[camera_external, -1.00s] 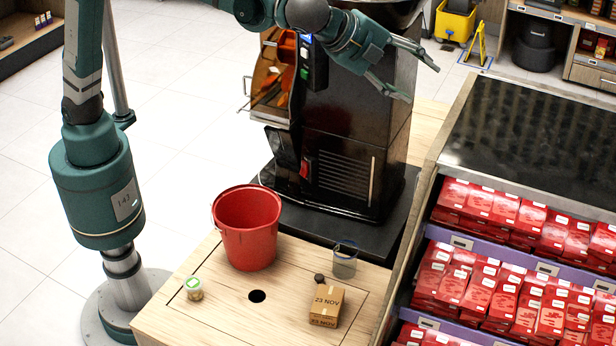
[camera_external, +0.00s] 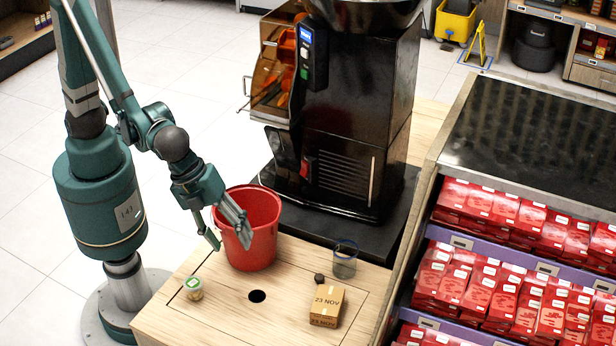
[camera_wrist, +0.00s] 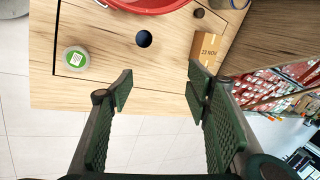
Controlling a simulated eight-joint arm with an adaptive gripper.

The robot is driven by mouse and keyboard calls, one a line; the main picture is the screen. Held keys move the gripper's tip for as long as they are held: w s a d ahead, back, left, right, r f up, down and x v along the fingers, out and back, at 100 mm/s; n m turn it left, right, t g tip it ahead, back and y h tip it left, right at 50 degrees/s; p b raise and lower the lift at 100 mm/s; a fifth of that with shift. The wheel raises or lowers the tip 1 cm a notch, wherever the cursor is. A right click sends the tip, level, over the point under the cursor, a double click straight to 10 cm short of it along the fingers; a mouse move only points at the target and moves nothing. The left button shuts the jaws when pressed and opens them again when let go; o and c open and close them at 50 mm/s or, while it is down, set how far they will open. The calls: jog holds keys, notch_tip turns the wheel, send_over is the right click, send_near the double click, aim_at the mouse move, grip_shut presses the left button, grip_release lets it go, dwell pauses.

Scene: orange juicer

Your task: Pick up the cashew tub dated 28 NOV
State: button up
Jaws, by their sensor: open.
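A small clear tub (camera_external: 193,288) with a green and white label on its lid stands at the left of the wooden table top. It also shows in the wrist view (camera_wrist: 75,59), left of my gripper; no date on it is readable. My gripper (camera_external: 231,246) is open and empty, pointing down above the table's left side, in front of the red bucket. In the wrist view its fingers (camera_wrist: 160,85) are wide apart with nothing between them. A cardboard box (camera_external: 326,306) marked 23 NOV sits on the table's right side, also in the wrist view (camera_wrist: 206,49).
A red bucket (camera_external: 262,215) stands behind the tub. A clear cup (camera_external: 344,261) and a small dark knob (camera_external: 319,278) are near the box. The table has a dark round hole (camera_external: 257,296). A black juicer (camera_external: 345,120) stands behind; shelves of red packs (camera_external: 480,290) are right.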

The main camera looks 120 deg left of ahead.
jog(key=g+h+b, duration=0.1)
jog(key=b, duration=0.1)
send_over(193, 282)
jog(key=w+a, duration=0.2)
jog(key=w, duration=0.1)
notch_tip(193, 282, down, 7)
jog(key=s+f, duration=0.1)
jog(key=s+f+n+g+h, duration=0.1)
jog(key=f, duration=0.1)
jog(key=s+d+f+g+b, duration=0.1)
jog(key=shift+f, duration=0.15)
jog(key=shift+s+f+n+h, duration=0.3)
jog(key=shift+n+h, duration=0.1)
jog(key=shift+n, duration=0.1)
jog(key=shift+f, duration=0.1)
jog(key=shift+w+d+f+b, duration=0.15)
jog(key=shift+f+b, duration=0.1)
jog(key=shift+f, duration=0.35)
jog(key=shift+d+f+b, duration=0.1)
jog(key=shift+f+b, duration=0.15)
jog(key=shift+f, duration=0.35)
jog(key=shift+w+d+f+b, duration=0.15)
jog(key=shift+f+b, duration=0.35)
jog(key=shift+f, duration=0.8)
jog(key=shift+w+d+f+b, duration=0.15)
jog(key=shift+f+b, duration=0.35)
jog(key=shift+f, duration=0.75)
jog(key=shift+s, duration=0.1)
jog(key=shift+c, duration=0.2)
